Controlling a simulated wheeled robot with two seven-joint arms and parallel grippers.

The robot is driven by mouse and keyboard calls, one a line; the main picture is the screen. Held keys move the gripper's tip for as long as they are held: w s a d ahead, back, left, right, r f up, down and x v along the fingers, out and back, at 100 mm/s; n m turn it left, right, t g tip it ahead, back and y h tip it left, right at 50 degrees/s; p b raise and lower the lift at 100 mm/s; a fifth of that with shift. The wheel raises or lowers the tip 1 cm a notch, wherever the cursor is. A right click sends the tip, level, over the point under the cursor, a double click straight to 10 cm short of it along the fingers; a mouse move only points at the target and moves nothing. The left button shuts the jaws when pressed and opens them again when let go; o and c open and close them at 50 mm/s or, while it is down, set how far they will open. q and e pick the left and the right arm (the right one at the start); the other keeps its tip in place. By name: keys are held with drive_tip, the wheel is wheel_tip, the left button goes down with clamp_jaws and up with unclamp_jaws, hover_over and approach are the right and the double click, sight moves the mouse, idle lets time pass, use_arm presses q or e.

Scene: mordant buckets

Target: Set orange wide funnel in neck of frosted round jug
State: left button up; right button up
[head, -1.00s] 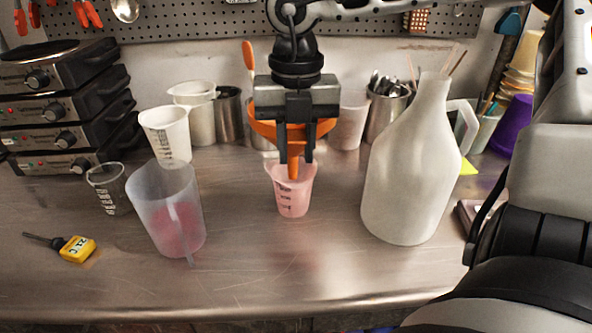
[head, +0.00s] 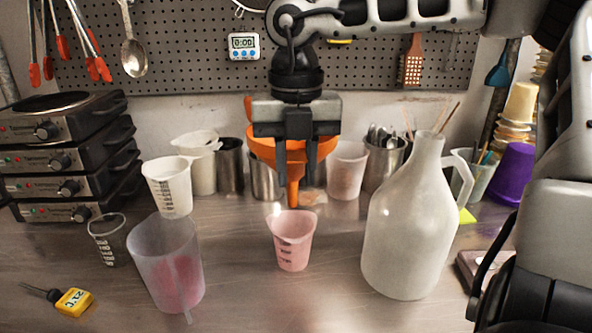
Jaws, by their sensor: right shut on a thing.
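The orange wide funnel (head: 326,148) is held upright in the middle of the head view, its spout pointing down. My right gripper (head: 296,168) is shut on it, with the dark fingers covering part of its cone. The spout tip appears just above the pink beaker (head: 293,245). The frosted round jug (head: 408,240) stands upright on the steel bench to the right of the funnel. It is whitish, with a narrow neck at the top and a handle on its right. The funnel is apart from the jug. My left gripper is not in view.
A translucent pitcher (head: 150,250) with pink contents, a white measuring cup (head: 168,187) and a yellow thermometer (head: 74,301) are at left. Steel cups and a utensil pot (head: 384,165) stand behind. Stacked hotplates (head: 70,155) fill the left back. The front middle of the bench is clear.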

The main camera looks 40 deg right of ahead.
drive_tip(key=shift+r+p, duration=0.45)
drive_tip(key=shift+r, duration=0.4)
drive_tip(key=shift+r+p, duration=1.35)
drive_tip(key=shift+r, duration=2)
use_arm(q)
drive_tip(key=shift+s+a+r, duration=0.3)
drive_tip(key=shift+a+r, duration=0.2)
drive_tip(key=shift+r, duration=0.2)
